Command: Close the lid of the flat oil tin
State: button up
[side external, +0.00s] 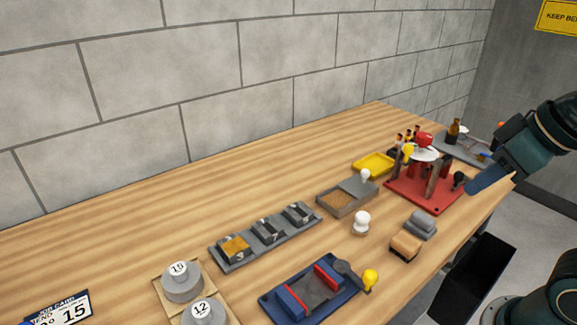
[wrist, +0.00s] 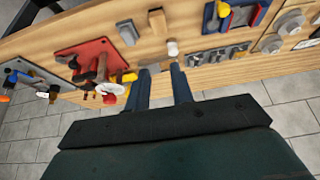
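A flat grey tin (side external: 327,203) sits mid-table, behind a white-knobbed piece. Its lid (side external: 357,186), with a pale knob, covers the right part. The left part is uncovered and shows a brown inside. In the wrist view the tin appears small and partly hidden near the fingertips. My gripper (wrist: 160,78) is open and empty, its two blue fingers apart. In the side view my gripper (side external: 485,180) is at the right, above the table's right end and well away from the tin.
A red board (side external: 432,201) with posts stands between my gripper and the tin. A yellow tray (side external: 373,166) is behind the tin. A white-knobbed piece (side external: 361,222), grey block (side external: 421,226) and blue fixture (side external: 270,302) are in front. A grey holder (side external: 228,264) is left.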

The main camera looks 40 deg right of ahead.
jog(key=shift+w+d+r, duration=0.1)
jog(key=shift+w+r, duration=0.05)
jog(key=shift+w, duration=0.15)
jog(key=c, duration=0.4)
jog(key=shift+w+d+r+m, duration=0.1)
jog(key=shift+w+r+m, duration=0.05)
jog(key=shift+w+m, duration=0.2)
grip_shut()
jog(key=w+d+f+m+g+h, duration=0.1)
jog(key=w+d+m, duration=0.3)
jog(key=w, duration=0.5)
jog(key=w+d+f+m+g+h, duration=0.1)
jog(key=w+d+f+m, duration=0.3)
jog(key=w, duration=0.6)
jog(key=w+d+f+m+g+h, duration=0.1)
jog(key=w+d+m, duration=0.3)
jog(key=w, duration=0.5)
jog(key=shift+w+f+m+g+h, duration=0.25)
jog(key=shift+f+m+g+h, duration=0.05)
jog(key=shift+f+m+g, duration=0.45)
